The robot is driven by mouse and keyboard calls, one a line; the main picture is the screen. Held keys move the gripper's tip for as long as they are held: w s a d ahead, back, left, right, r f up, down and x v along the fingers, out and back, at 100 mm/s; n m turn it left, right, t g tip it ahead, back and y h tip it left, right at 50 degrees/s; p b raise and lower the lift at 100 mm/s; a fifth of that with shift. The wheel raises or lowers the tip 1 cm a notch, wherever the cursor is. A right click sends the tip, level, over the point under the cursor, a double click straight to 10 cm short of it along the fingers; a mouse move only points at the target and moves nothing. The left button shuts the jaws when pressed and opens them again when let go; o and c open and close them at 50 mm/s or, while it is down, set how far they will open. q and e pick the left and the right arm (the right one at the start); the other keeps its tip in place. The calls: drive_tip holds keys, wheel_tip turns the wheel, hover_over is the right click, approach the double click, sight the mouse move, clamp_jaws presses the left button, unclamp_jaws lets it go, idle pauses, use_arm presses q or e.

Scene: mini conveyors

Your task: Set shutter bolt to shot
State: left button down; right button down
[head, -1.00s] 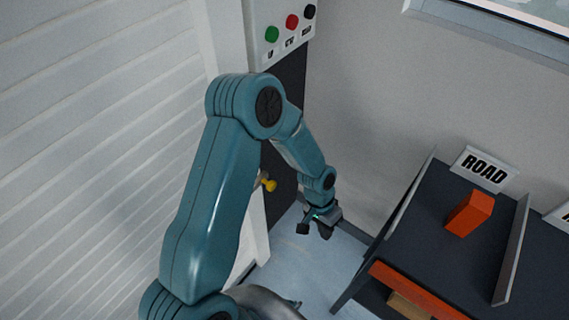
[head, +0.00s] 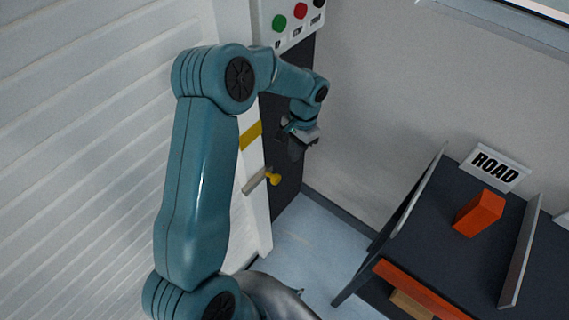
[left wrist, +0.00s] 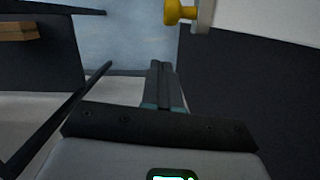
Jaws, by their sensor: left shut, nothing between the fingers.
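The shutter bolt is a pale bar with a yellow knob (head: 273,178) on the white frame beside the slatted shutter (head: 80,150). A yellow mark (head: 250,135) sits on the frame above it. The knob also shows in the left wrist view (left wrist: 180,11), at the top. My left gripper (head: 296,148) is above and slightly right of the knob in the head view, apart from it. Its fingers (left wrist: 162,85) are together and empty in the left wrist view. My right gripper is not in view.
A panel with green, red and black buttons (head: 299,11) is on the wall above my left arm. Pale blue floor (head: 315,240) lies clear between.

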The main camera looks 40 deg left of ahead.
use_arm(q)
drive_tip(key=s+f, duration=0.1)
drive_tip(key=s, duration=0.1)
drive_tip(key=s+f, duration=0.1)
drive_tip(key=f, duration=0.1)
drive_tip(key=shift+s, duration=0.35)
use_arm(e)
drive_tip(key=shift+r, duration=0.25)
use_arm(q)
drive_tip(key=shift+s, duration=0.1)
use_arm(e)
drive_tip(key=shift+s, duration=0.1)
